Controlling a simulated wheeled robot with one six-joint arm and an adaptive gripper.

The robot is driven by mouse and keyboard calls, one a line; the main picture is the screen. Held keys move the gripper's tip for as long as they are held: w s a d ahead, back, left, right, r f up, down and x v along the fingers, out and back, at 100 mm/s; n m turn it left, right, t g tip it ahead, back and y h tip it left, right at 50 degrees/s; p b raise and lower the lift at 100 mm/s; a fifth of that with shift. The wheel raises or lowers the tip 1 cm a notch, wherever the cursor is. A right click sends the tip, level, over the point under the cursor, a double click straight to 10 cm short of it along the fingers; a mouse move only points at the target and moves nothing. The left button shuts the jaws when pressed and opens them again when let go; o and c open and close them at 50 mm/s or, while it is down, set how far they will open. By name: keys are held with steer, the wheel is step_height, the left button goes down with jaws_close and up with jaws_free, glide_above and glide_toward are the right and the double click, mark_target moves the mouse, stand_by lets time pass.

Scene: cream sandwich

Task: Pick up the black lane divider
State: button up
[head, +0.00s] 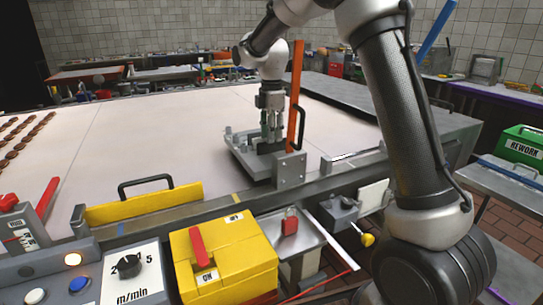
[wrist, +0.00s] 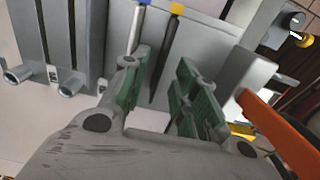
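My gripper (head: 272,138) is over a grey fixture (head: 240,155) at the near edge of the white belt in the head view. In the wrist view my gripper (wrist: 165,100) has its green-padded fingers apart, with nothing held between them. A slim black bar with a yellow end (wrist: 165,60) lies on the grey surface beyond the fingers. A silver rod with a blue end (wrist: 136,32) lies beside it. I cannot tell for sure whether the black bar is the lane divider. In the head view my gripper hides much of what lies under it.
An orange upright (head: 295,95) stands close right of my gripper; it also shows in the wrist view (wrist: 280,130). A yellow guard (head: 145,206) with a black handle and a yellow switch box (head: 222,262) stand nearer. Brown rounds (head: 22,138) lie left; the middle belt (head: 150,130) is clear.

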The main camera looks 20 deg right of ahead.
mark_target(263, 148)
step_height(263, 148, down, 3)
steer(key=shift+f, duration=0.2)
steer(key=shift+d, duration=0.1)
jaws_close()
steer(key=shift+r, duration=0.1)
